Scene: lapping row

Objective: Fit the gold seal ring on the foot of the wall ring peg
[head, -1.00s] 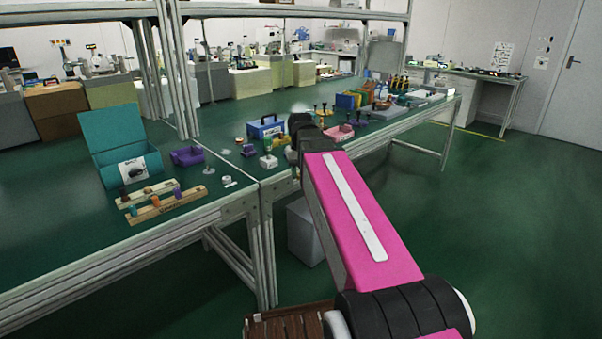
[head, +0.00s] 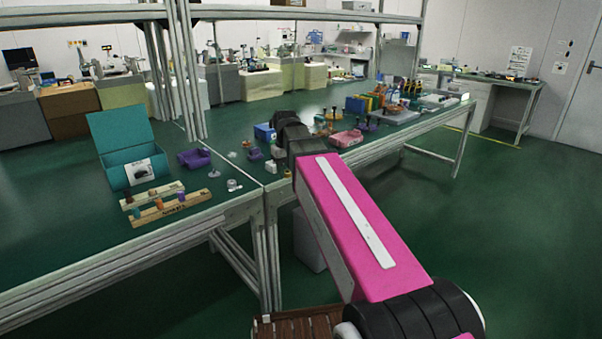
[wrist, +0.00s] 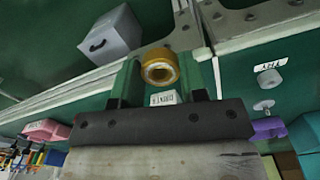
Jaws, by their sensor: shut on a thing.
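The gold seal ring (wrist: 160,67) shows in the wrist view, its hole facing the camera. My gripper (wrist: 158,80) is shut on it, one finger on each side. A small white block with a label (wrist: 165,98) shows just below the ring, between the fingers; its lettering is too small to read surely. In the head view my wrist (head: 290,135) is over the bench near the corner, and the fingers and ring are hidden behind it. I cannot tell which of the small bench pieces is the wall ring peg.
A blue box (head: 264,133) stands beside my wrist and a pink tray (head: 346,138) to its right. A purple tray (head: 195,158), a teal box (head: 128,160) and wooden peg racks (head: 172,207) stand left. A grey box (wrist: 110,38) is below the bench edge.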

